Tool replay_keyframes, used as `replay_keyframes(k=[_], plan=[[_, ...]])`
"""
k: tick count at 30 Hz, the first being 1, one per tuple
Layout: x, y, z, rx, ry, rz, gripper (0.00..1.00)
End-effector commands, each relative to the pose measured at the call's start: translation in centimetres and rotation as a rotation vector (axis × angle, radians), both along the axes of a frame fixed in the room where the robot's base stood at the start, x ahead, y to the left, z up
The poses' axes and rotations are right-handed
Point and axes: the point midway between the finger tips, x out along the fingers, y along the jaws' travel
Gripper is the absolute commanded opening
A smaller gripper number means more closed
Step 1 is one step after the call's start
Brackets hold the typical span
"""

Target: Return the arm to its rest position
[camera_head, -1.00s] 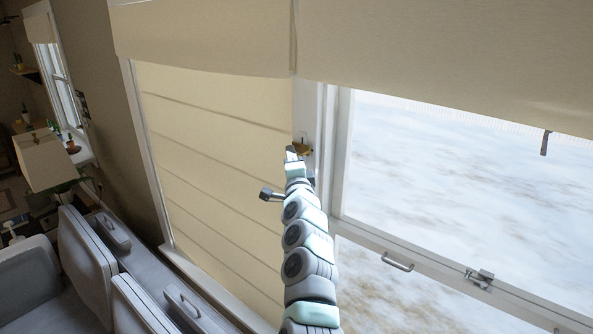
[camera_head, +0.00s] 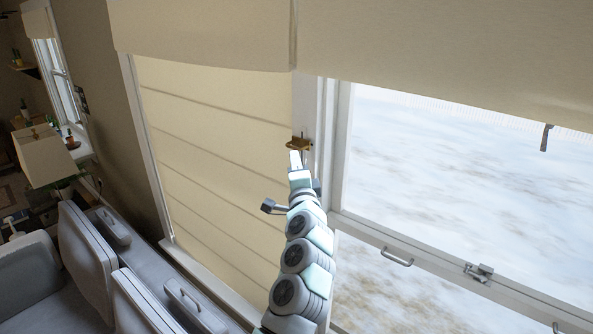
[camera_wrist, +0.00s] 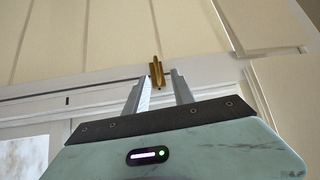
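My arm reaches up from the bottom of the head view toward the white post between the two window parts. My gripper (camera_head: 295,160) is at its upper end, just below a small brass fitting (camera_head: 300,143) on that post.
A cream blind (camera_head: 215,150) hangs left of the arm, with a raised blind (camera_head: 450,55) above. A window pane with a handle (camera_head: 397,257) and a latch (camera_head: 479,272) is at right. A grey sofa (camera_head: 85,250) and a lamp (camera_head: 42,156) are at lower left.

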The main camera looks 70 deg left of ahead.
Motion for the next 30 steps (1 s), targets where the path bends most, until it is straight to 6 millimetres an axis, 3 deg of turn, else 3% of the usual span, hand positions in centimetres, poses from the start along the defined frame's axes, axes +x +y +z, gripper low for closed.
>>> replay_keyframes(k=[25, 28, 30], plan=[[0.1, -0.8, -0.2, -0.003, 0.0, -0.004, 0.3], [1.6, -1.2, -0.8, 0.0, 0.0, -0.039, 0.3], [4.1, -2.2, -1.8, 0.004, -0.002, -0.1, 0.3]])
